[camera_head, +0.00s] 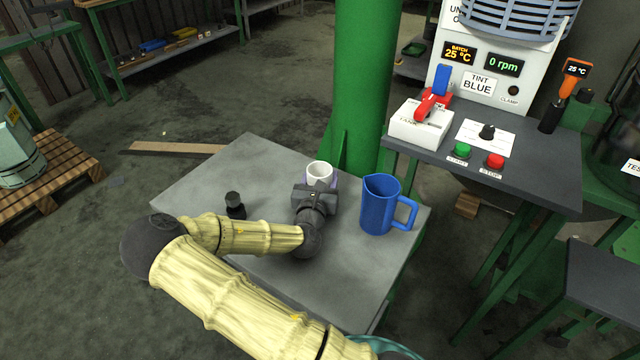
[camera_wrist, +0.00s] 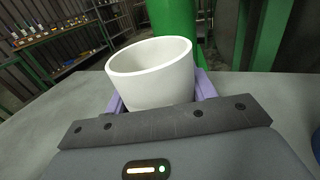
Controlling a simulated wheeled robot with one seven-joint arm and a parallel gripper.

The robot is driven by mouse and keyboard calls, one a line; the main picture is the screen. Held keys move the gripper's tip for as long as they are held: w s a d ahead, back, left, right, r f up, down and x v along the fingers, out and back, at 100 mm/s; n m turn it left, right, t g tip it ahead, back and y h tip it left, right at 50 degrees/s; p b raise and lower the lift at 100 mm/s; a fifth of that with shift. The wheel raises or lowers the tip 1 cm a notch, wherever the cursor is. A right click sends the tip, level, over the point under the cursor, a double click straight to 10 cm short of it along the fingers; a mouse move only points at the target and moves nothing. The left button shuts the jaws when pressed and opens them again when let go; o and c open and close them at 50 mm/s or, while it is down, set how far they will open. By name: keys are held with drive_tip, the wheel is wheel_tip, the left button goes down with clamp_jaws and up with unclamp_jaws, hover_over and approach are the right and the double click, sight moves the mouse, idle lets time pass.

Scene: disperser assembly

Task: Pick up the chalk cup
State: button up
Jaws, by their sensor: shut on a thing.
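The chalk cup (camera_head: 319,170) is a white, open-topped cup near the middle of the grey table in the head view. In the wrist view the cup (camera_wrist: 155,75) stands large in front of the palm, its rim tilted in the picture. My gripper (camera_head: 318,182) is at the cup, with its lilac fingers on both sides of it, shut on it. In the wrist view the gripper (camera_wrist: 158,98) has a finger at the cup's left and right sides. The cup's lower part is hidden by my gripper, so I cannot tell whether its base touches the table.
A blue jug (camera_head: 378,204) stands on the table (camera_head: 240,165) right of my gripper. A small black object (camera_head: 235,205) stands to the left. A green column (camera_head: 358,90) rises behind. The machine panel (camera_head: 500,160) with switches and buttons is at right.

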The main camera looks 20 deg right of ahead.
drive_tip(key=shift+r, duration=0.2)
wheel_tip(320, 180, up, 10)
drive_tip(key=p, duration=0.3)
drive_tip(key=shift+f, duration=0.2)
idle(0.6)
drive_tip(key=shift+r, duration=0.1)
idle(0.6)
